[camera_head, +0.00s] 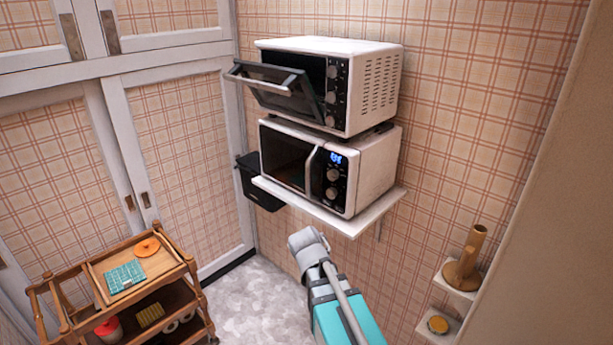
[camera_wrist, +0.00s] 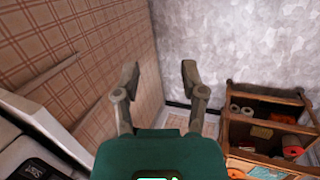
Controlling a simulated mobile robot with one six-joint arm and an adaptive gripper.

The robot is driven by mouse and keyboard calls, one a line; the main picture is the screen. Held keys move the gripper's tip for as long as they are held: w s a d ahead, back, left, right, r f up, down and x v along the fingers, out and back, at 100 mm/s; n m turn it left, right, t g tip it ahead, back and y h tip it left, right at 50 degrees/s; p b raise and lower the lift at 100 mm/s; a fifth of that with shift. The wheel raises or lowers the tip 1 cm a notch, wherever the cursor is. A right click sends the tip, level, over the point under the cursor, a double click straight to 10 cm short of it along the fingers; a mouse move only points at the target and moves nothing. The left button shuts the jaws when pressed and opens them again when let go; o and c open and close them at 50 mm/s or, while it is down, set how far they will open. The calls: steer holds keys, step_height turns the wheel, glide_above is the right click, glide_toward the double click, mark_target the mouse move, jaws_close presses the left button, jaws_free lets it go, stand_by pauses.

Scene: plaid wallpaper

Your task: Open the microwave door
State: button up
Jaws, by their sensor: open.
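The microwave (camera_head: 374,170) is white with a dark front, a lit blue display and dials on its right side. It stands on a white wall shelf (camera_head: 335,223), below a toaster oven. Its door (camera_head: 283,158) looks closed, with a pale curved vertical handle (camera_head: 310,171) beside the control panel. My gripper (camera_wrist: 159,76) shows in the wrist view with two grey fingers spread apart and nothing between them. A dark panel with a white edge, probably the microwave (camera_wrist: 35,165), shows in that view's lower left corner, apart from the fingers. In the head view my arm is below the shelf.
The toaster oven (camera_head: 372,85) above has its door (camera_head: 275,88) tilted open, jutting out over the microwave. A black bin (camera_head: 258,185) is left of the shelf. A wooden trolley (camera_head: 185,268) stands lower left. Small shelves (camera_head: 461,280) are at right. Floor between is clear.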

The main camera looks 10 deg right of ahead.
steer(key=w+a+r+n+t+h+p, duration=0.25)
steer(key=w+r+n+h, duration=0.35)
steer(key=w+r+n, duration=0.3)
steer(key=n+t+h, duration=0.4)
steer(key=n+t, duration=0.3)
steer(key=n, duration=0.3)
glide_toward(307, 178)
steer(key=v, duration=0.3)
steer(key=shift+w+a, duration=0.1)
steer(key=shift+w, duration=0.05)
steer(key=x, duration=1.4)
jaws_close()
steer(key=shift+a, duration=0.15)
